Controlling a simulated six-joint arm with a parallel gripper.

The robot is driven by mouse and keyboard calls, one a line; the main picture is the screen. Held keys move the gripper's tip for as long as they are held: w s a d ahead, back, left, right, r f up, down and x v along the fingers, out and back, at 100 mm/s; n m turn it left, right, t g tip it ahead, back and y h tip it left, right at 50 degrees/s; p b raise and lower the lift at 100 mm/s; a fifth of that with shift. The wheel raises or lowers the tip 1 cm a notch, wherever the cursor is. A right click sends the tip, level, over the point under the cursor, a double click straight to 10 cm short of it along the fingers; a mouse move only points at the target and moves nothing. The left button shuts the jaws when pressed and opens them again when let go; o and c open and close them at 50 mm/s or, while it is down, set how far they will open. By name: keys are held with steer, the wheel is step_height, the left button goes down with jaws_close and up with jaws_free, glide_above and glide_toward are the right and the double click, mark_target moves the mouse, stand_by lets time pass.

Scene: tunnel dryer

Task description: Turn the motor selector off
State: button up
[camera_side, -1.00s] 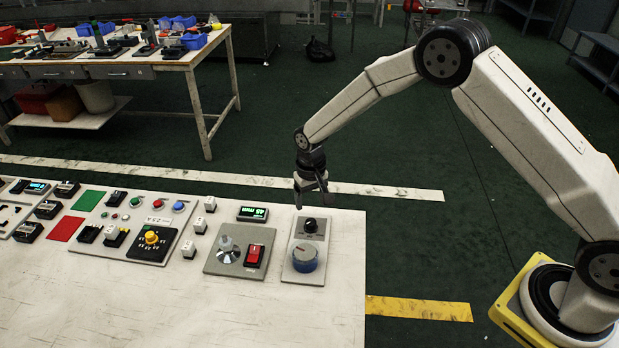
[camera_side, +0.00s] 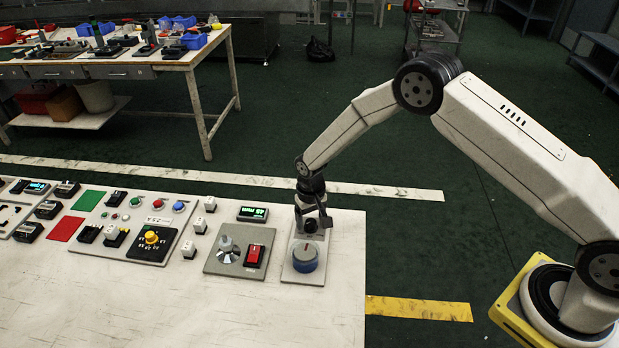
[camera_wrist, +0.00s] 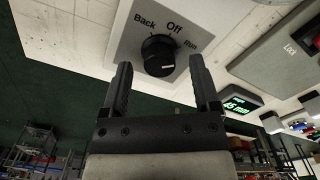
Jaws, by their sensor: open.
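The motor selector (camera_wrist: 158,56) is a round black knob on a pale plate (camera_wrist: 122,40), labelled Back, Off and run in the wrist view. A pale mark shows on its lower right face; which label it points at I cannot tell. In the side view the selector (camera_side: 310,226) sits at the back of the plate, partly covered by my gripper (camera_side: 312,214). My gripper is open and points down just above the knob. In the wrist view my gripper (camera_wrist: 160,64) has one finger on each side of the knob, with gaps; contact is not visible.
A blue-rimmed dial (camera_side: 305,257) sits in front of the selector on the same plate. To the left are a grey plate with a red rocker switch (camera_side: 254,256) and a green-lit display (camera_side: 253,213). The white table's front is clear.

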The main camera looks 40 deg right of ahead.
steer(key=shift+f, duration=0.35)
jaws_close()
steer(key=shift+n, duration=0.4)
steer(key=n, duration=0.9)
stand_by(0.7)
